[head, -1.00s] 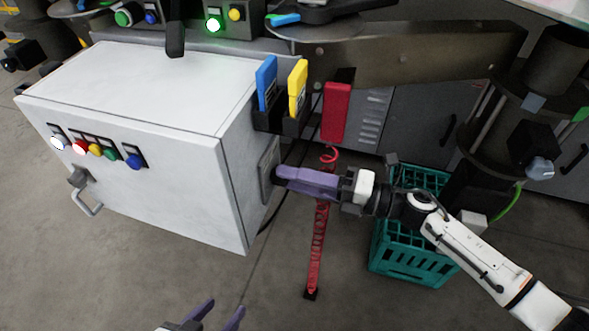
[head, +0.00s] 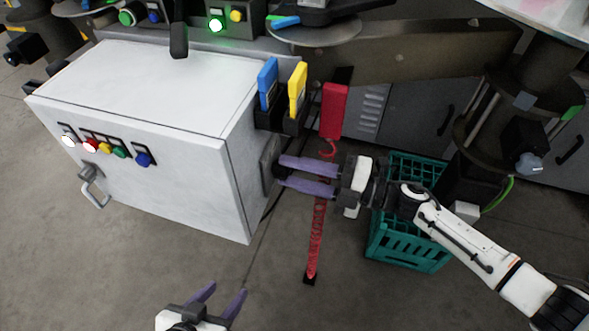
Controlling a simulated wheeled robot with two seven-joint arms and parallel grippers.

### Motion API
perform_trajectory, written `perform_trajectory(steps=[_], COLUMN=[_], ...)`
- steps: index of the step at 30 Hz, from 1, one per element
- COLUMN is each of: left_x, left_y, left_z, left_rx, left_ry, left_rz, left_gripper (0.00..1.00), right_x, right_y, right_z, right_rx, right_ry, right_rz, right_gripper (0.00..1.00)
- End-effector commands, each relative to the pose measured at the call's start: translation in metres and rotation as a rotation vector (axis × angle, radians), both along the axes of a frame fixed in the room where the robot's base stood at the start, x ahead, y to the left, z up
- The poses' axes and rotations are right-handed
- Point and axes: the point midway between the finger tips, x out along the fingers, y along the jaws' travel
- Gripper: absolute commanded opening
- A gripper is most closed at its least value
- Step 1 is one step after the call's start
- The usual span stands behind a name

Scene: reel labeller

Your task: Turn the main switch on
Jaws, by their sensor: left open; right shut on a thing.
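The main switch (head: 278,171) is a dark knob on a grey plate on the right side wall of the white cabinet (head: 165,165). My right gripper (head: 283,170) reaches it from the right, with its purple fingers on either side of the knob, shut on it. The fingers lie one above the other in the head view. They partly hide the knob, so its exact angle is hard to read. My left gripper (head: 227,291) is open and empty at the bottom of the view, in front of the cabinet and away from it.
Blue (head: 268,82) and yellow (head: 298,88) items stand in a black holder above the switch. A red hanging thing (head: 334,110) and a teal crate (head: 410,247) are near my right arm.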

Motion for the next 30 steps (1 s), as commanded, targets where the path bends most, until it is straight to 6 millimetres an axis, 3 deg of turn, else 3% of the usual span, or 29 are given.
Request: perform_trajectory(steps=[8,9,12,23,30], left_x=[0.001,0.001,0.001,0.001,-0.003], left_y=[-0.001,-0.001,-0.001,-0.001,-0.001], left_z=[0.001,0.002,0.002,0.002,0.0], left_rx=[-0.001,-0.002,-0.003,-0.004,-0.003], left_ry=[-0.003,-0.004,-0.005,-0.003,0.003], left_rz=[0.0,0.0,0.0,0.0,0.001], left_gripper=[0.49,0.49,0.49,0.49,0.49], right_x=[0.0,0.0,0.0,-0.001,-0.013], right_y=[0.0,0.0,0.0,-0.004,-0.042], right_z=[-0.001,-0.001,-0.001,-0.001,-0.002], right_rx=[0.002,0.002,0.002,0.0,-0.003], right_ry=[0.005,0.005,0.005,0.002,0.004], right_rz=[0.0,0.0,0.0,-0.001,-0.003], right_gripper=[0.1,0.34,0.51,0.51,0.51])
